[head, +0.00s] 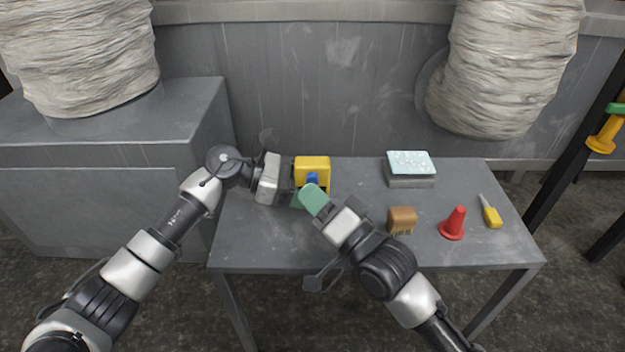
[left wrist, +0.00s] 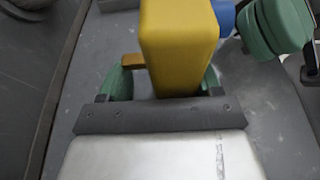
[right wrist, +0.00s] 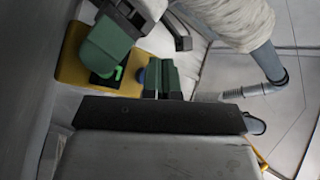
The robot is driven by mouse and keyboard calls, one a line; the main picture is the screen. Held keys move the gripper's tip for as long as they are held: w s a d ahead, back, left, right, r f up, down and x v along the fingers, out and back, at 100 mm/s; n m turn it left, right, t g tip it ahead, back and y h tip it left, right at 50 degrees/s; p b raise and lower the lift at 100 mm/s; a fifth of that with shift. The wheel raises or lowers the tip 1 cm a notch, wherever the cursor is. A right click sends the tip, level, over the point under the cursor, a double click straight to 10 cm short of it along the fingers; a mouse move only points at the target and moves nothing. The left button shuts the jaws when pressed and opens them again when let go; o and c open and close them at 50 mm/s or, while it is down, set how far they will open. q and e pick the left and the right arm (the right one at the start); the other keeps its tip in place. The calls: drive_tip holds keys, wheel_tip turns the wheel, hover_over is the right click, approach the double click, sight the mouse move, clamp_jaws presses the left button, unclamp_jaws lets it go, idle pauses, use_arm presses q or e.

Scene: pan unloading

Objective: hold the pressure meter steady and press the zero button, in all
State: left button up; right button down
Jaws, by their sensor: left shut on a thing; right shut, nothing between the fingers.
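The yellow pressure meter (head: 312,163) stands on the grey table. Its blue button (head: 313,178) faces the near side and also shows in the left wrist view (left wrist: 225,16). My left gripper (head: 296,198) is shut on the meter from the left; its green fingers lie on both sides of the yellow body (left wrist: 178,45) in the left wrist view. My right gripper (head: 314,197) is shut and empty, with its green fingertips right at the blue button. In the right wrist view the fingertips (right wrist: 162,72) partly hide the button (right wrist: 149,74). I cannot tell whether they touch it.
Large wrapped pipes (head: 510,65) hang behind. The table's front left is clear.

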drive_tip(key=shift+w, duration=0.5)
idle(0.7)
idle(0.3)
drive_tip(key=shift+s, duration=0.95)
drive_tip(key=shift+s, duration=2.5)
use_arm(q)
drive_tip(key=o, duration=0.8)
